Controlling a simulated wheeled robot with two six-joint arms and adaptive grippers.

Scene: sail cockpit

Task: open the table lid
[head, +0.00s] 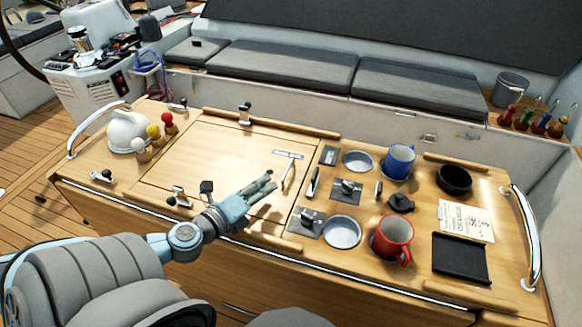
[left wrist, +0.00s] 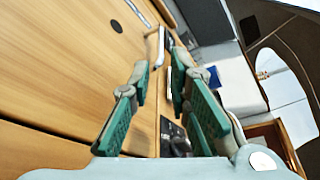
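The table lid (head: 205,150) is a large flat wooden panel in the left half of the cockpit table, lying flush with the top. A slim metal handle (head: 288,170) stands near its right edge. My left gripper (head: 268,184) reaches over the lid's front right part, its fingers just left of and nearer than the handle. In the left wrist view the two green-padded fingers (left wrist: 160,68) are apart with nothing between them. A pale handle (left wrist: 153,48) shows beyond the fingertips there, apparently not touched. My right gripper is in neither view.
Right of the lid are a blue mug (head: 398,161), a red mug (head: 393,239), metal cups and a black bowl (head: 454,178). A white kettle-like dome (head: 128,132) and coloured knobs stand left. Metal latches (head: 179,197) sit along the lid's edges.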

